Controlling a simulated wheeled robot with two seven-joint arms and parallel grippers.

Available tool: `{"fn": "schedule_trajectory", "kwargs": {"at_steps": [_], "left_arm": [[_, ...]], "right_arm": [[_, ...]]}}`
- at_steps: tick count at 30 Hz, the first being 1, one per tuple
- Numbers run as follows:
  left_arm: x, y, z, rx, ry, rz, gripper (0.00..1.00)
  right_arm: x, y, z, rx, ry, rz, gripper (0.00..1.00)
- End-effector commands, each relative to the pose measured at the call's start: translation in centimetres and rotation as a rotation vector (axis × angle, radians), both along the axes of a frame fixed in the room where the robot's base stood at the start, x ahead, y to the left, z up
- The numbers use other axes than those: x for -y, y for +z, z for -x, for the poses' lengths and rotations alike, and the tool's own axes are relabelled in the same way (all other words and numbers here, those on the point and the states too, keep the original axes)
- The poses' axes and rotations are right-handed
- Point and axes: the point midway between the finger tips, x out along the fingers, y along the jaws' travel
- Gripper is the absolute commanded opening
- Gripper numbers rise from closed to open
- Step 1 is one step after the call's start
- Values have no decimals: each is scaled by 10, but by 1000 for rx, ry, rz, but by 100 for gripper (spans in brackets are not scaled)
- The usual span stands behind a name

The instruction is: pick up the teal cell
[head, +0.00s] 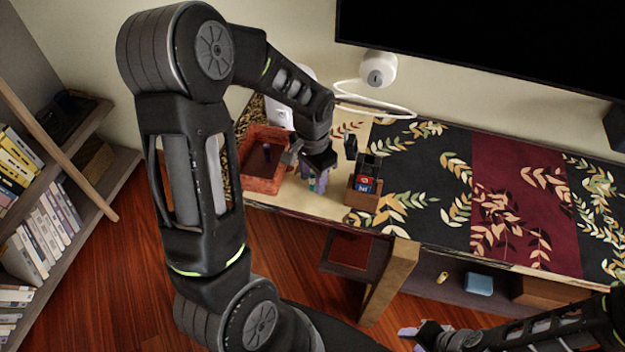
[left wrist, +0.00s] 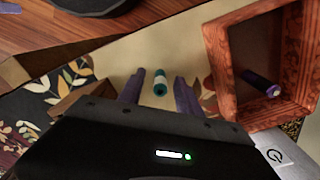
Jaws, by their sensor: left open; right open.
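The teal cell (left wrist: 160,82) stands out on the pale tabletop in the left wrist view, between the two purple fingers of my left gripper (left wrist: 160,91) as seen from there. The fingers are apart, one on each side of it, and I cannot tell whether they touch it. In the head view my left gripper (head: 318,181) points down at the table between the reddish wooden tray and a small wooden holder; the cell is mostly hidden there. My right gripper (head: 415,332) is low at the bottom of the head view, open and away from the table.
The reddish tray (left wrist: 224,75) holds a dark purple cell (left wrist: 260,83). It also shows in the head view (head: 284,181). A wooden holder (head: 361,200) with dark and coloured items stands right of my left gripper. A white device (head: 379,69) with a cable stands behind.

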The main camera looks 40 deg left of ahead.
Motion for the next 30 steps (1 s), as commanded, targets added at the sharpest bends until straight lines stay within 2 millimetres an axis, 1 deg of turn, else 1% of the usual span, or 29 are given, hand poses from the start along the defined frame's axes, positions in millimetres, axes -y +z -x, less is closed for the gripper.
{"fn": "schedule_trajectory", "kwargs": {"at_steps": [17,30], "left_arm": [[0,0,0,1,0,0,40],[0,0,0,1,0,0,4]], "right_arm": [[0,0,0,0,0,0,40],[0,0,0,0,0,0,40]]}}
